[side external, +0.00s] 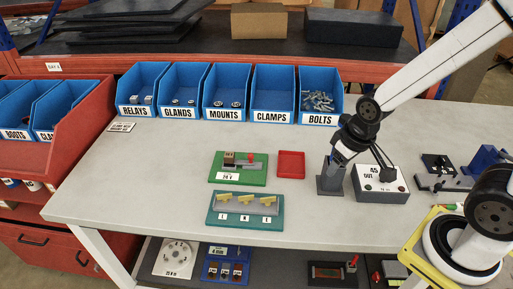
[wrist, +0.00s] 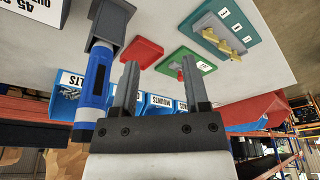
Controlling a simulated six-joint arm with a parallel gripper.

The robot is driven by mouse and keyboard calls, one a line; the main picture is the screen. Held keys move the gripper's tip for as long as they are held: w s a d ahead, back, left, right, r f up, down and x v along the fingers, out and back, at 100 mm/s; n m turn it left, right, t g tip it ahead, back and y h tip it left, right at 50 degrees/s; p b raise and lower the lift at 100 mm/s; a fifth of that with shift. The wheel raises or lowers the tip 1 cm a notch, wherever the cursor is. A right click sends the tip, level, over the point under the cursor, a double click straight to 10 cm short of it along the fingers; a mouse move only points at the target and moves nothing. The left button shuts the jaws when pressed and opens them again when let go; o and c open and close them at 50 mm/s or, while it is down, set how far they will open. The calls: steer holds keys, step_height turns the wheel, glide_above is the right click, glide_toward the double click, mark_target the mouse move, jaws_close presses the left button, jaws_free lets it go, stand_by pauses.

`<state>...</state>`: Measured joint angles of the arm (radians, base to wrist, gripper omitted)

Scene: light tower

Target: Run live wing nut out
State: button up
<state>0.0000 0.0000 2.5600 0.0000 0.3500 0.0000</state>
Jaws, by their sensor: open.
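The teal board (side external: 215,222) lies near the table's front edge with three yellow wing nuts (side external: 244,201) in a row on a grey block. Each has a small letter label in front; the letters are too small to read surely. In the wrist view the teal board (wrist: 249,37) and wing nuts (wrist: 225,44) show at top right, beyond my fingers. My gripper (wrist: 160,65) is open with nothing between its fingers. In the side view my gripper (side external: 340,155) is to the right of the board, over the grey holder, apart from the wing nuts.
A green board (side external: 255,180) with a red knob and an empty red tray (side external: 291,164) lie behind the teal board. A grey holder (wrist: 113,22) bears a blue cylinder (wrist: 93,85) beside my fingers. A grey box (side external: 381,190) stands right. Blue bins (side external: 273,92) line the back.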

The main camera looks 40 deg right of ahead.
steer(key=shift+c, duration=0.2)
steer(key=shift+c, duration=0.8)
steer(key=m+g, duration=0.2)
steer(key=m, duration=2.1)
glide_toward(224, 194)
steer(key=shift+d+f, duration=0.25)
steer(key=shift+d, duration=0.4)
steer(key=shift+w+a+f+m+g, duration=0.3)
steer(key=shift+a+f+m, duration=0.05)
steer(key=shift+a+m, duration=0.3)
steer(key=shift+f, duration=0.1)
steer(key=shift+f, duration=3.8)
